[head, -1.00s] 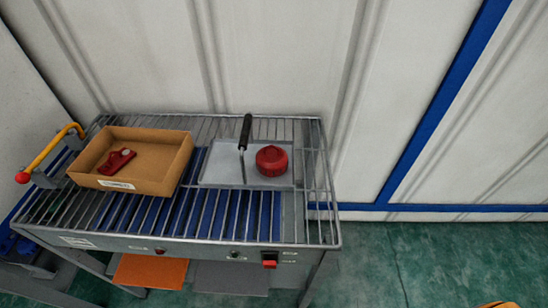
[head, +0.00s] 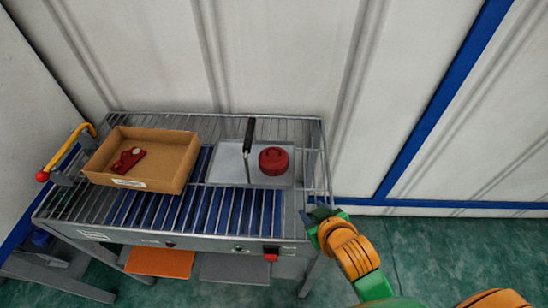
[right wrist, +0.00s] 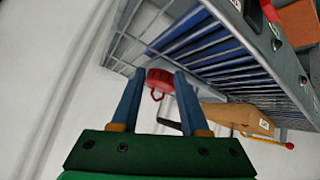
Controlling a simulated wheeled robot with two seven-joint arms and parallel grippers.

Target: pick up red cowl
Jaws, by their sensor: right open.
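The red cowl (head: 273,160), a round red part with a raised top, sits on a grey tray (head: 226,171) on the slatted rack table, beside a black-handled tool (head: 249,135). My right gripper (head: 320,213) is at the right front corner of the table, apart from the cowl and to its lower right. In the right wrist view the gripper (right wrist: 157,76) is open and empty, and the cowl (right wrist: 159,78) shows beyond and between its blue fingers. My left gripper is not in view.
A cardboard box (head: 180,184) with another red part (head: 127,160) inside stands left of the tray. A yellow lever (head: 68,151) with a red knob rises at the table's left end. A wall (head: 280,60) stands behind the table.

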